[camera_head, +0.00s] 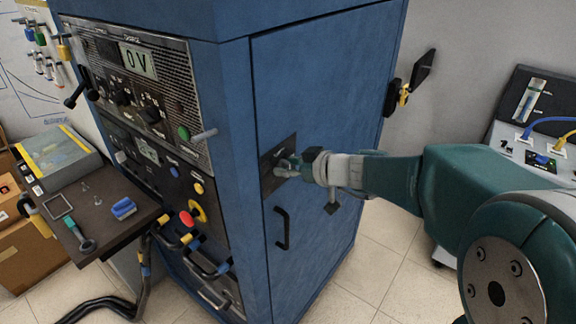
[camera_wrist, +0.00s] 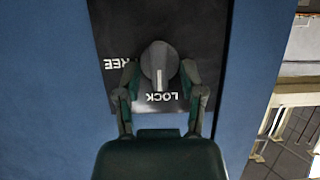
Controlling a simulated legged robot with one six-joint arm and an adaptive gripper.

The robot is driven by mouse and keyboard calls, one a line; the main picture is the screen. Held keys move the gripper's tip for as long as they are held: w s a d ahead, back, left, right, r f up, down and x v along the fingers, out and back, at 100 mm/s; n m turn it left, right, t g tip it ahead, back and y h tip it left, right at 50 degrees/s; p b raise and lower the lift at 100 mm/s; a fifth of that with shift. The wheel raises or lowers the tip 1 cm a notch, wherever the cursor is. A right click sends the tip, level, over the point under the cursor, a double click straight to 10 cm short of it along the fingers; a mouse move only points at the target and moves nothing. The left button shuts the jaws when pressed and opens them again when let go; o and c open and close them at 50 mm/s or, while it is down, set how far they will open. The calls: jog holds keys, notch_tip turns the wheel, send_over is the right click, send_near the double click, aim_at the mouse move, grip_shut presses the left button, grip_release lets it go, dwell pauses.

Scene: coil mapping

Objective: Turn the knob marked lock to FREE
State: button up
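The knob (camera_wrist: 159,66) is a grey round knob with a pale pointer bar, on a dark plate (camera_wrist: 112,22) in the wrist view. Upside-down LOCK lettering (camera_wrist: 162,97) lies just below it, and the bar points towards LOCK. Part of the FREE lettering (camera_wrist: 117,64) shows to its left. My gripper (camera_wrist: 158,75) has its fingers spread, one on each side of the knob; I cannot tell whether they touch it. In the head view my gripper (camera_head: 290,165) is at the dark plate (camera_head: 268,181) on the blue cabinet's side, and the knob is mostly hidden.
The blue cabinet (camera_head: 325,90) has a black handle (camera_head: 282,228) below the plate. A shelf (camera_head: 110,231) with small tools juts from its left front. A grey instrument box (camera_head: 528,150) stands at the right. Tiled floor (camera_head: 372,262) is open at the cabinet's right.

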jog(key=shift+d, duration=0.1)
jog(key=m, duration=0.1)
jog(key=m+g+y, duration=0.1)
jog(key=m, duration=0.1)
jog(key=shift+w+d+f+g+y, duration=0.1)
jog(key=shift+w+d+g+y, duration=0.05)
jog(key=shift+w+g+y, duration=0.2)
jog(key=m+y, duration=0.1)
jog(key=m, duration=0.2)
jog(key=m+g+y, duration=0.1)
jog(key=m+y, duration=0.1)
jog(key=m, duration=0.1)
jog(key=f+m+y, duration=0.1)
jog(key=m, duration=0.2)
jog(key=shift+w+d+g, duration=0.15)
jog(key=shift+d+g, duration=0.1)
jog(key=shift+g, duration=0.1)
jog(key=shift+d+f+m+y, duration=0.1)
jog(key=shift+d+m+y, duration=0.15)
jog(key=shift+m+y, duration=0.45)
grip_shut()
jog(key=shift+a, duration=0.2)
